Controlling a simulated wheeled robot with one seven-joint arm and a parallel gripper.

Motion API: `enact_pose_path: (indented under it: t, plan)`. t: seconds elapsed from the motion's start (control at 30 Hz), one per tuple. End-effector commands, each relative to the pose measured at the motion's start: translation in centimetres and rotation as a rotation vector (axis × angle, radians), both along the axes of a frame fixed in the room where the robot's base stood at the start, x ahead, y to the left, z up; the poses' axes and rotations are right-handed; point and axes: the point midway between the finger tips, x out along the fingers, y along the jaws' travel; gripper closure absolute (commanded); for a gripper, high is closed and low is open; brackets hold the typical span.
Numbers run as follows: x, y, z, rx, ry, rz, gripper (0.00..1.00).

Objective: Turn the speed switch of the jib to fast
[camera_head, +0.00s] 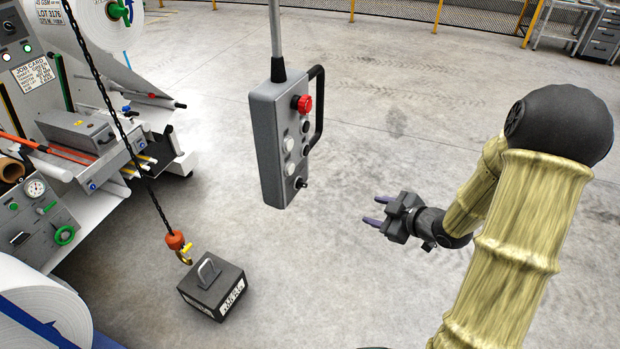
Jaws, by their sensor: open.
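A grey pendant control box (270,145) hangs from a pole in the middle of the view. Its right face carries a red mushroom button (302,104), white and dark round buttons, and a small black switch (300,183) near the bottom. The markings on it are too small to read, so I cannot tell which way the switch points. A black guard handle (319,105) runs along its right edge. My gripper (374,210) is to the right of and a little below the box, open and empty, its fingers pointing left. It appears apart from the box.
A chain with an orange hook block (175,241) hangs at left by a dark weight with a handle (212,290). A machine with panels (75,130) and paper rolls (42,305) fills the left side. Grey floor is open behind. A yellow railing and cabinet (604,35) stand far back.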

Motion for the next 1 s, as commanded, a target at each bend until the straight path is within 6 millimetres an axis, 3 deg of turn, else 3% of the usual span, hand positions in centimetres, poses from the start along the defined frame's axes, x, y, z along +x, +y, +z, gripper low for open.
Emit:
enact_pose_path:
  t: [0.2,0.4,0.8,1.0]
  plan:
    - [-2.8,1.2,3.5,0.254,-0.228,0.288,0.54]
    - [-5.3,1.2,5.6,0.403,-0.349,0.408,0.54]
    - [-5.4,1.4,5.7,0.414,-0.358,0.42,0.54]
    - [-4.7,3.0,5.9,0.417,-0.356,0.423,0.54]
